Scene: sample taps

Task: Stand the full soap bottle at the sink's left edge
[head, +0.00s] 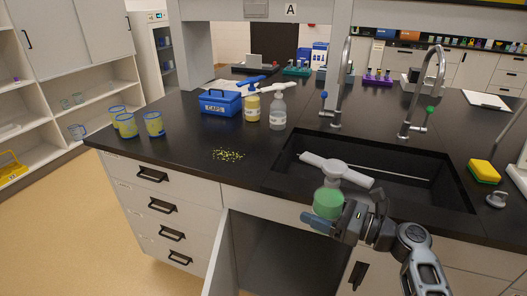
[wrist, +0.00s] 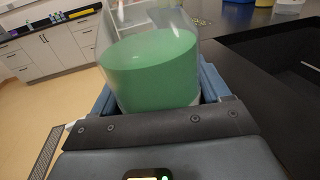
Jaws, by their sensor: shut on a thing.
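The full soap bottle (head: 328,203) holds green liquid and has a white pump top (head: 335,171). It looks upright, held up in front of the sink (head: 400,180) near its front left part. In the wrist view the clear bottle with green soap (wrist: 150,68) fills the space between the blue fingers. My gripper (head: 332,222) is shut on its lower part. The sink's left edge (head: 285,160) is bare black counter. The bottle hides part of the sink's front rim.
Yellow grains (head: 228,154) are scattered on the counter left of the sink. Behind them stand a blue CAPS box (head: 220,104), a yellow bottle (head: 252,108) and a clear bottle (head: 278,112). Two taps (head: 337,100) (head: 410,110) rise behind the sink. A cabinet door (head: 222,255) hangs open below.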

